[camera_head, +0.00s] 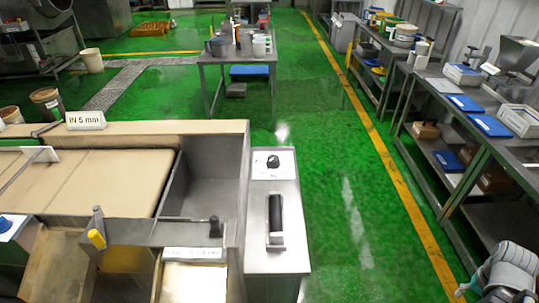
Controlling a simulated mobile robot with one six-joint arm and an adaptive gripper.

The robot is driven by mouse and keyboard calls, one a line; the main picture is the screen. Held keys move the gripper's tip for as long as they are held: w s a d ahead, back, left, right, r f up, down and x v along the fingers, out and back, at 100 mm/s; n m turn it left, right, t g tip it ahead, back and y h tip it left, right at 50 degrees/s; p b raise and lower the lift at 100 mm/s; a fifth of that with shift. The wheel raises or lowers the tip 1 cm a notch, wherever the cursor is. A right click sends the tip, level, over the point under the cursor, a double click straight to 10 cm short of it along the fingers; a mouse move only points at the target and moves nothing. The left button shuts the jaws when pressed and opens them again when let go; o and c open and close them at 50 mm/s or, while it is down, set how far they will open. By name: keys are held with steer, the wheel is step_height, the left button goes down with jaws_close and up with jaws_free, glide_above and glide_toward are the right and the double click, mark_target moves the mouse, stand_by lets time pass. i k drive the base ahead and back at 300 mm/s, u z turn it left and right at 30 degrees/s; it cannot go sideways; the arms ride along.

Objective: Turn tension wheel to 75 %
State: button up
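A small black knob (273,161) sits on a white dial plate on top of a grey metal box, at the right end of the machine. Its markings are too small to read. A black upright handle or lever (275,215) stands in a slot on the same box, nearer to me. No part is readably labelled as the tension wheel, so I cannot tell which one it is. Part of my grey arm (512,272) shows at the bottom right corner, well to the right of the box and apart from it. My gripper cannot be made out.
The machine has a beige belt (95,180), a sign reading "IN 5 mm" (86,120) and a yellow-tipped lever (97,238). A steel table (210,58) with pots stands behind. Steel benches (470,130) line the right. Green floor (340,200) is clear between machine and benches.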

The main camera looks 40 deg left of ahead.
mark_target(273, 162)
steer(key=u, duration=0.4)
steer(key=i, duration=1.35)
steer(key=u, duration=0.35)
steer(key=k, duration=0.95)
steer(key=u, duration=0.15)
steer(key=i, duration=0.65)
